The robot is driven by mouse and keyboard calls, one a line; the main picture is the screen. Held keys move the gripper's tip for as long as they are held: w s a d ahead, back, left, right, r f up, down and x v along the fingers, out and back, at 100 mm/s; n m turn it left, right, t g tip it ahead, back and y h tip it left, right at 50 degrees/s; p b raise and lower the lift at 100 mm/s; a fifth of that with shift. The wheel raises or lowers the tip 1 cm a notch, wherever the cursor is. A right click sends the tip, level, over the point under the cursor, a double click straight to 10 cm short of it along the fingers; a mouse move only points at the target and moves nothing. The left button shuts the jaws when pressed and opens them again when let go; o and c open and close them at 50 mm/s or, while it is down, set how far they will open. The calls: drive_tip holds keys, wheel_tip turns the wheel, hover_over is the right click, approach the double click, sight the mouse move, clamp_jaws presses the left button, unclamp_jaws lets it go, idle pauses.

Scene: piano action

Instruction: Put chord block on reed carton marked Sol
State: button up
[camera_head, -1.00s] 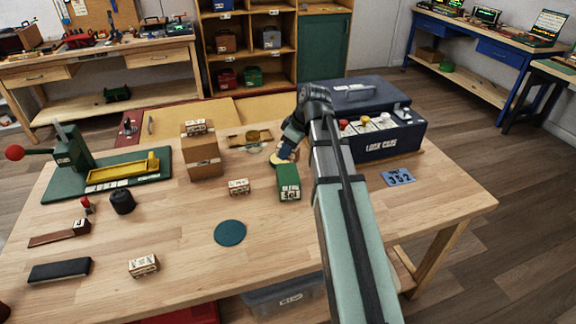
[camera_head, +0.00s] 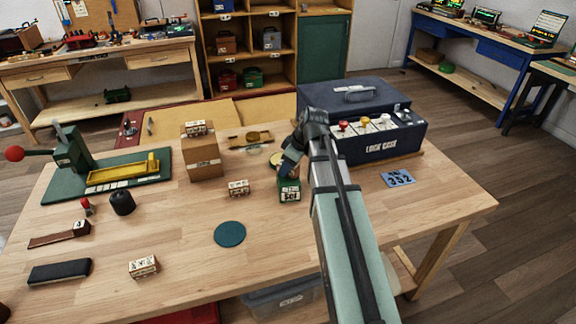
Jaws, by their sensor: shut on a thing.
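A green carton (camera_head: 290,195) stands near the middle of the table, with a white label on its front that seems to read Sol. My gripper (camera_head: 288,173) is over the top of this carton, pointing down. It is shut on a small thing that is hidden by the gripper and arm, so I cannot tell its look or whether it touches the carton. A small pale lettered block (camera_head: 238,188) lies left of the carton. Another lettered block (camera_head: 144,266) lies at the front left. A third lettered block (camera_head: 197,127) sits on a brown carton (camera_head: 205,165).
The dark blue lock case (camera_head: 385,150) stands right of my arm. A blue number card (camera_head: 398,178) lies before it. A teal disc (camera_head: 230,233) lies in front of the green carton. A green press (camera_head: 110,178) stands at left. The front middle of the table is mostly clear.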

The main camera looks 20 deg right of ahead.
drive_tip(key=shift+f, duration=0.1)
drive_tip(key=o, duration=1.1)
drive_tip(key=shift+c, duration=0.2)
drive_tip(key=v, duration=1.2)
